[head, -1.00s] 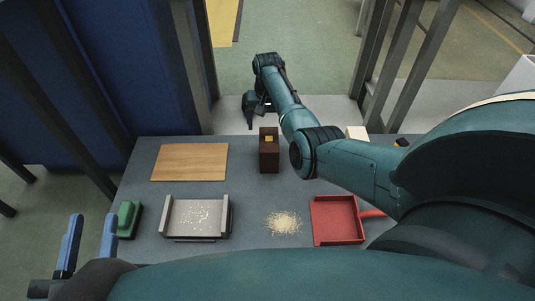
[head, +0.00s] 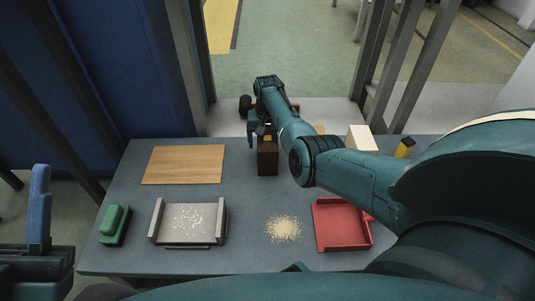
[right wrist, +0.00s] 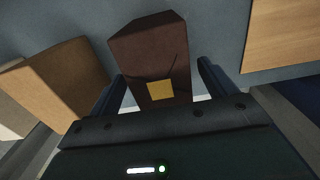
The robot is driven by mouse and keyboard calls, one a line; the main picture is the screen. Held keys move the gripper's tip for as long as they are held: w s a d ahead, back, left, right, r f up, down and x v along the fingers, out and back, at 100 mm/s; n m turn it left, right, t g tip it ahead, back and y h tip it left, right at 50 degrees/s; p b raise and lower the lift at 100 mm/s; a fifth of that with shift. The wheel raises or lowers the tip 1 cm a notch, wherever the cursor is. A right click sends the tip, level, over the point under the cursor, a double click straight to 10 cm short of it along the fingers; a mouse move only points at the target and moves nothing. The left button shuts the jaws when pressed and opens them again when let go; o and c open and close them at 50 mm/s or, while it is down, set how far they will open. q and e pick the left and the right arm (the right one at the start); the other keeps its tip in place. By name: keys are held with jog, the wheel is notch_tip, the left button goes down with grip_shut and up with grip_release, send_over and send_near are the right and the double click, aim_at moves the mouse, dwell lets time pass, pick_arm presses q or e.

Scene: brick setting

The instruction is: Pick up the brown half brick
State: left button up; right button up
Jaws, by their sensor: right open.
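The brown half brick (head: 268,165) is a dark brown block with a yellow patch, standing near the far edge of the grey table. My right gripper (head: 262,133) is at its top in the head view and hides part of it. In the right wrist view the brick (right wrist: 148,42) lies between the two spread fingers of the open right gripper (right wrist: 162,72), with the yellow patch facing the camera. I cannot tell whether the fingers touch it. My left gripper (head: 40,190) is at the lower left, away from the brick; only one blue finger shows clearly.
A tan block (right wrist: 66,88) stands beside the brick, with a cream block (head: 360,138) beyond it. A wooden board (head: 184,164) lies to the left.

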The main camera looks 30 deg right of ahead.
jog(key=shift+c, duration=0.4)
jog(key=shift+r, duration=0.1)
grip_shut()
dwell(0.4)
